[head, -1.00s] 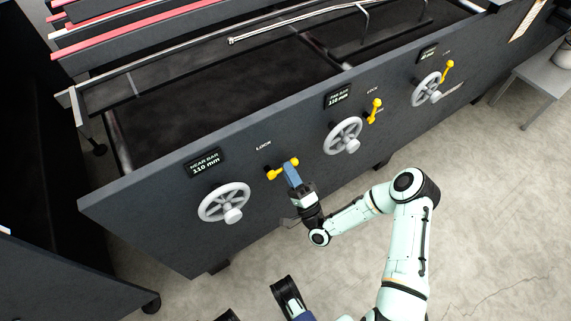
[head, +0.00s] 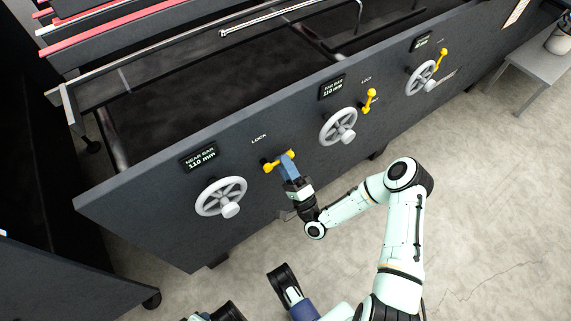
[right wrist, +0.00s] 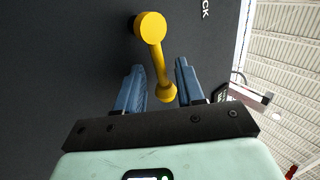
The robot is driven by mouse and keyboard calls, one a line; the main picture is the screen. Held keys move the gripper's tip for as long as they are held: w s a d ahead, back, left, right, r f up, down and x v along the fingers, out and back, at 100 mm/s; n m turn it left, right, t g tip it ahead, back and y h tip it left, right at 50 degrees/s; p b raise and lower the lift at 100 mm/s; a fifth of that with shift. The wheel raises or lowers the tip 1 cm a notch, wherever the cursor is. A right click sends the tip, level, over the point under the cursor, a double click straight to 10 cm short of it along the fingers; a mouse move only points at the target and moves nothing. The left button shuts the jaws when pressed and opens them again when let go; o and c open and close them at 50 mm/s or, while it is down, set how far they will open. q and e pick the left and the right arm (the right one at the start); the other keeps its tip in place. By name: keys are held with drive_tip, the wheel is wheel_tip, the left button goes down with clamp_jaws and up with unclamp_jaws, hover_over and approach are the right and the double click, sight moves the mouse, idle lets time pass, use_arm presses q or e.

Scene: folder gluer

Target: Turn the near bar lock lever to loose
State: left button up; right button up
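The near bar lock lever (head: 278,162) is yellow and sits on the dark machine panel, right of the near bar display (head: 202,158). It points up and right from its hub, below the word LOCK. My right gripper (head: 287,157) is at the lever's outer end. In the right wrist view the lever (right wrist: 157,55) runs from its round hub down between the two blue fingers of the gripper (right wrist: 160,66). The fingers are apart, with gaps visible on both sides of the lever.
A grey handwheel (head: 221,197) is below and left of the lever. A second handwheel (head: 338,127) and yellow lever (head: 369,101) are to the right, with a third handwheel (head: 421,78) and lever (head: 441,59) beyond. The floor before the panel is open.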

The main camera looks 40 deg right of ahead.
drive_tip(key=shift+s+f, duration=0.1)
use_arm(q)
drive_tip(key=shift+w+d+r+t+p, duration=0.1)
drive_tip(key=shift+w+r+t+p, duration=0.25)
drive_tip(key=shift+w+r, duration=0.4)
use_arm(e)
drive_tip(key=v, duration=1.3)
